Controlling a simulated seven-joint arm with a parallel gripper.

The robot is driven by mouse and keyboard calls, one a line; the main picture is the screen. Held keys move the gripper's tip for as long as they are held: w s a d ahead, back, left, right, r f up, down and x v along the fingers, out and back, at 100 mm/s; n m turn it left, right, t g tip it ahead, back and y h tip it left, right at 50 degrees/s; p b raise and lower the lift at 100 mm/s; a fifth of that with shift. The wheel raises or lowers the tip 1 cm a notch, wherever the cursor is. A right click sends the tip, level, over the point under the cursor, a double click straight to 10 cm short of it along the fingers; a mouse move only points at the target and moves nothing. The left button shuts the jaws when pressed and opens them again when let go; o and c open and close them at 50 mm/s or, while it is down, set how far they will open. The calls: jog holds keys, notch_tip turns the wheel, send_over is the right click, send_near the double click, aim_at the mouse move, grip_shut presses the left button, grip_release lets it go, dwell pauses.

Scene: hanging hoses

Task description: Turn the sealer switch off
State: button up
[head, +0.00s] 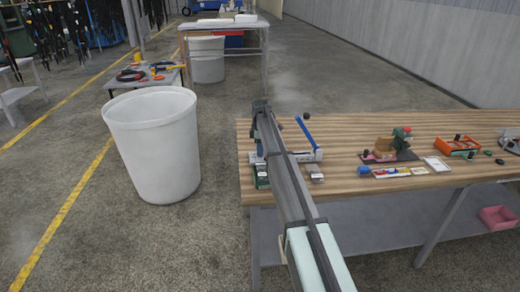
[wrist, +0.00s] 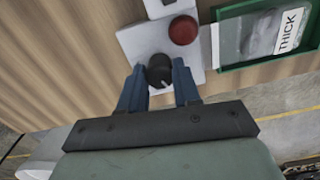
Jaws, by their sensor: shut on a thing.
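The sealer (head: 308,156) stands on the wooden bench, with a raised blue lever; my arm hides part of it. In the wrist view its switch is a black round knob (wrist: 159,66) with a pale pointer mark, on a light grey panel (wrist: 135,42). A red round button or lamp (wrist: 183,30) sits beside the knob, up and to the right. My gripper (wrist: 159,76) has its two blue fingers on either side of the knob, shut on it.
A green-rimmed tray (wrist: 217,45) with a bag labelled THICK lies just right of the panel. Farther right on the wooden bench (head: 345,128) are several tools, including an orange device (head: 457,148). A large white bin (head: 152,145) stands left of the bench.

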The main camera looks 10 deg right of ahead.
jog(key=shift+n, duration=0.6)
jog(key=o, duration=0.7)
jog(key=shift+o, duration=0.2)
notch_tip(320, 180, up, 14)
dwell(0.3)
